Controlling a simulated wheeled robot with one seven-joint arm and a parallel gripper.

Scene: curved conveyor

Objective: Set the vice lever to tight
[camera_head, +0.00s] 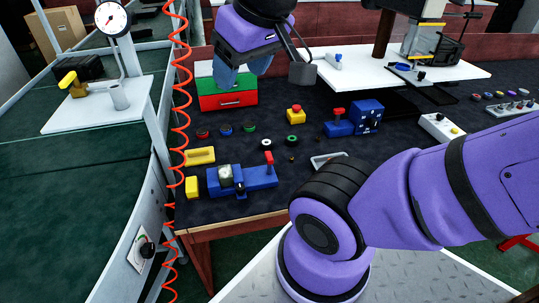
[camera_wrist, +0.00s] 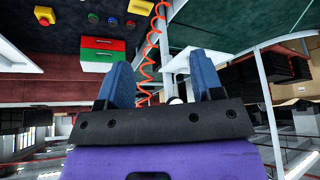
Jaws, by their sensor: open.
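A blue vice-like fixture (camera_head: 250,177) lies near the front edge of the dark bench. It has a grey metal part at its left end. A red-topped lever (camera_head: 268,158) stands about upright near its right end. A second blue device with a red handle (camera_head: 338,113) stands further back, beside a blue block; I cannot tell for certain which is the task's vice. My gripper (camera_head: 243,72) is open and empty, above and behind the front fixture, near the red and green drawer box. Its blue fingers also show apart in the wrist view (camera_wrist: 160,85). Neither lever is touched.
The red and green drawer box (camera_head: 228,100) is close by my gripper. A coiled red hose (camera_head: 181,130) hangs along the bench's left side. Yellow blocks (camera_head: 200,156), small coloured buttons and a red-yellow button box (camera_head: 296,114) lie around. My purple forearm crosses the right foreground.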

